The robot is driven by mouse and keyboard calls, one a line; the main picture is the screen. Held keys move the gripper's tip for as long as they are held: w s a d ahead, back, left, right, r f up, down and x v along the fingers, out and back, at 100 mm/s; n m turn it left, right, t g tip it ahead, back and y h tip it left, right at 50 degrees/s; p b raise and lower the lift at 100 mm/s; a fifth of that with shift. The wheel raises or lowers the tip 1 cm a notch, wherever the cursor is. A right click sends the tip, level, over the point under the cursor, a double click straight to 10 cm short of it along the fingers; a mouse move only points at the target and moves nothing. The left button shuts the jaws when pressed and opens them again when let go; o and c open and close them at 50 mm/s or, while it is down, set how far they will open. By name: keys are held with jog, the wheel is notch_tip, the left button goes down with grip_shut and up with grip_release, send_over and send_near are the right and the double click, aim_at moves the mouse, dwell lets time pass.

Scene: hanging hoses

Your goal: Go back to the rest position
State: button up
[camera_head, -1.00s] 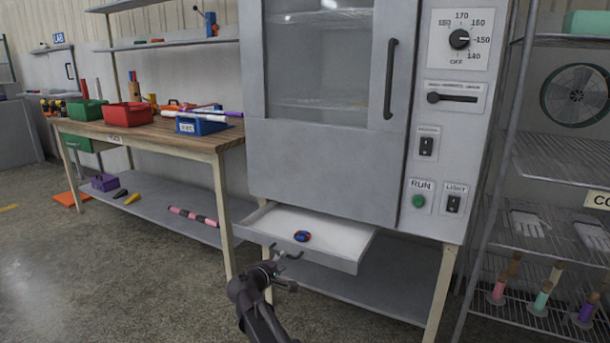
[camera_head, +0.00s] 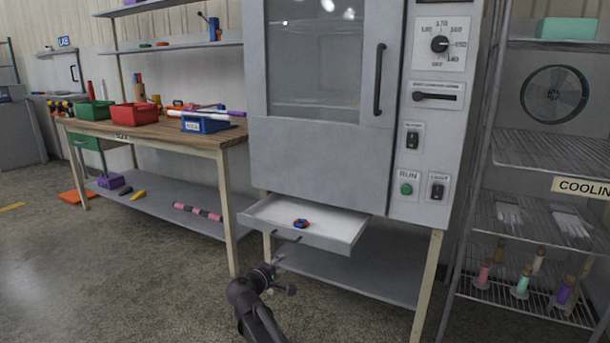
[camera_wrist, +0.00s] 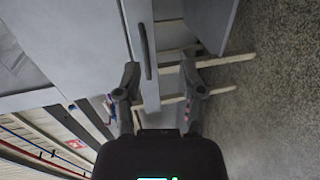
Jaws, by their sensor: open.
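My gripper (camera_head: 281,277) is low in front of the oven in the head view, just in front of and below the pulled-out white drawer. Its two fingers also show in the wrist view (camera_wrist: 160,85), spread apart with nothing between them. Beyond them the wrist view shows the grey oven body and a dark bar handle (camera_wrist: 145,50). The drawer (camera_head: 335,228) is open under the oven. A small red and blue ring-shaped thing (camera_head: 301,224) lies in it. My gripper appears apart from the drawer.
The grey oven (camera_head: 320,165) stands on legs with a lower shelf. A workbench (camera_head: 150,131) with red, green and blue bins is at the left. A wire cooling rack (camera_head: 540,225) with gloves and several bottle-like things is at the right. The floor in front is clear.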

jog(key=s+d+f+m+g+p, duration=0.2)
jog(key=s+d+m+g, duration=0.25)
jog(key=d, duration=0.45)
jog(key=s+d+f+m+g+p, duration=0.3)
jog(key=s+d+g, duration=0.15)
jog(key=d, duration=0.45)
jog(key=s+d+m+g+y+p, duration=0.2)
jog(key=s+d+m+y, duration=0.15)
jog(key=s, duration=0.45)
jog(key=s+d+m+g+y+p, duration=0.2)
jog(key=s+d+g+y+p, duration=0.15)
jog(key=s, duration=0.45)
notch_tip(320, 180, up, 37)
jog(key=p, duration=3.6)
jog(key=shift+w+r+t, duration=0.2)
jog(key=shift+t, duration=0.15)
